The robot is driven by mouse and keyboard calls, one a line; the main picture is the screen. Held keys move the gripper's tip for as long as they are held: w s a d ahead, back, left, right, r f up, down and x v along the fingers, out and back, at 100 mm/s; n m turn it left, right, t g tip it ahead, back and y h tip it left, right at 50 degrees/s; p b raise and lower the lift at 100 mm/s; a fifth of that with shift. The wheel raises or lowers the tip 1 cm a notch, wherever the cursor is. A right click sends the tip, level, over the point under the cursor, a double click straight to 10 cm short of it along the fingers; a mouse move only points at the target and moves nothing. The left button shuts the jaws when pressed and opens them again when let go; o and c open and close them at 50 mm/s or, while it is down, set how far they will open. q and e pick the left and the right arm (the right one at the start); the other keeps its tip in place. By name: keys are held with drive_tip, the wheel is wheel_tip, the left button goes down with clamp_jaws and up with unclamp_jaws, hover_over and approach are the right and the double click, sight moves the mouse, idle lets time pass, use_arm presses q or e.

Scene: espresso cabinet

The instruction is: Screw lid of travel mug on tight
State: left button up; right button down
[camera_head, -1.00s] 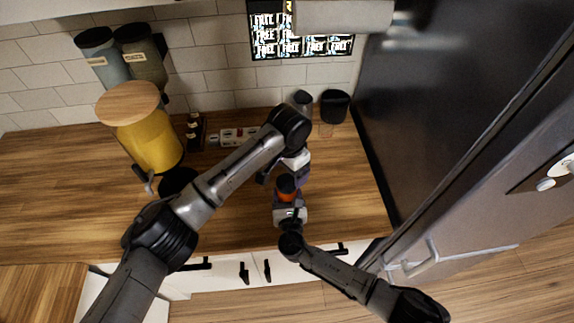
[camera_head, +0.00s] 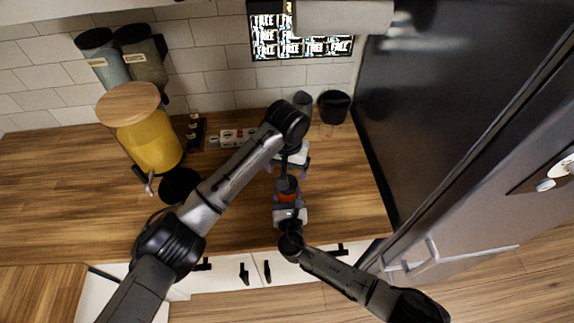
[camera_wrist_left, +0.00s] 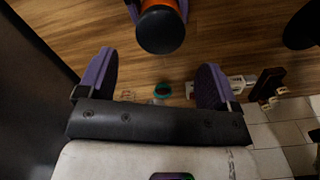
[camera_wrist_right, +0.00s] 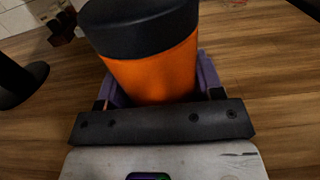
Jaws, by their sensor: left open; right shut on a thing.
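The travel mug is orange (camera_head: 287,197) with a black lid (camera_head: 286,184) seated on its top. My right gripper (camera_head: 290,208) is shut around its body near the counter's front edge. In the right wrist view the orange body (camera_wrist_right: 155,72) stands between the purple fingers, with the black lid (camera_wrist_right: 140,27) above. My left gripper (camera_head: 287,172) is open and empty on the wall side of the mug. In the left wrist view the lid (camera_wrist_left: 160,30) lies beyond the open fingertips (camera_wrist_left: 155,70), apart from them. Whether the lid is tight cannot be seen.
A yellow dispenser (camera_head: 152,146) with a wooden lid stands at left, a black round object (camera_head: 180,185) beside it. A power strip (camera_head: 237,137) and dark containers (camera_head: 334,106) are along the wall. A dark fridge (camera_head: 440,120) bounds the right. Counter right of the mug is clear.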

sight(287, 197)
use_arm(q)
drive_tip(key=shift+f, duration=3.8)
drive_tip(key=shift+c, duration=0.3)
drive_tip(key=c, duration=0.8)
drive_tip(key=shift+m, duration=1.7)
drive_tip(key=shift+c, duration=0.3)
drive_tip(key=o, duration=1)
drive_tip(key=shift+r, duration=0.1)
